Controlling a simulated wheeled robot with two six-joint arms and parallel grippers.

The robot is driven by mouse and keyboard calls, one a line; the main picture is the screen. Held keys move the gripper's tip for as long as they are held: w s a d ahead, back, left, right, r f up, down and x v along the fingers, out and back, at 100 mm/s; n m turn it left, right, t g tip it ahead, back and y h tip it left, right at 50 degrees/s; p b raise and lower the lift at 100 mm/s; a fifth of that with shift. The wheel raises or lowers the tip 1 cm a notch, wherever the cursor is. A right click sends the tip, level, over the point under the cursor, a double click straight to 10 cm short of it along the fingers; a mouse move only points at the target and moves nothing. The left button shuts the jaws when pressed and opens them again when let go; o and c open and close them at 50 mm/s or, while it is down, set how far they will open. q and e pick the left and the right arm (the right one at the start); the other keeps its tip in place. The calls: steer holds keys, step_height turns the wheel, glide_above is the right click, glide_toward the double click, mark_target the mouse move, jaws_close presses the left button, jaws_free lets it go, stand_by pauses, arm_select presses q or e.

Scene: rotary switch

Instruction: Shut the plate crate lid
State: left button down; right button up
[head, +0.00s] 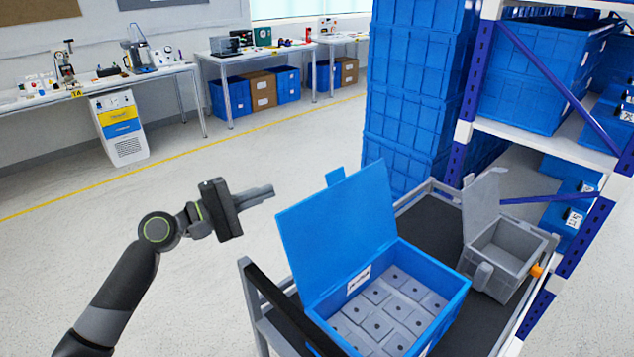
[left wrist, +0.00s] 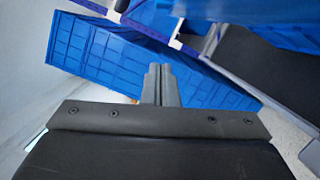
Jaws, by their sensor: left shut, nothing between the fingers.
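A blue crate (head: 448,303) stands on a cart, holding grey plates with dark holes in several cells. Its blue lid (head: 335,225) stands open, rising from the crate's left side, with a tab at the top edge. A white label is on the crate near the lid's base. My left gripper (head: 266,191) is shut and empty, to the left of the raised lid and apart from it. Its closed fingers also show in the left wrist view (left wrist: 160,78). My right gripper is not in view.
A smaller grey bin (head: 510,262) with its grey lid (head: 482,208) raised stands on the cart (head: 415,210), right of the blue crate. Tall stacked blue crates (head: 410,100) and a shelf rack (head: 560,140) stand behind. The floor around my left arm is clear.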

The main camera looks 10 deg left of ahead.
arm_select(q)
steer(key=w+d+r+p, duration=0.2)
steer(key=w+d+p, duration=0.2)
steer(key=d, duration=0.6)
steer(key=shift+w+d+r+p, duration=0.15)
steer(key=shift+w+p, duration=0.2)
steer(key=shift+p, duration=0.9)
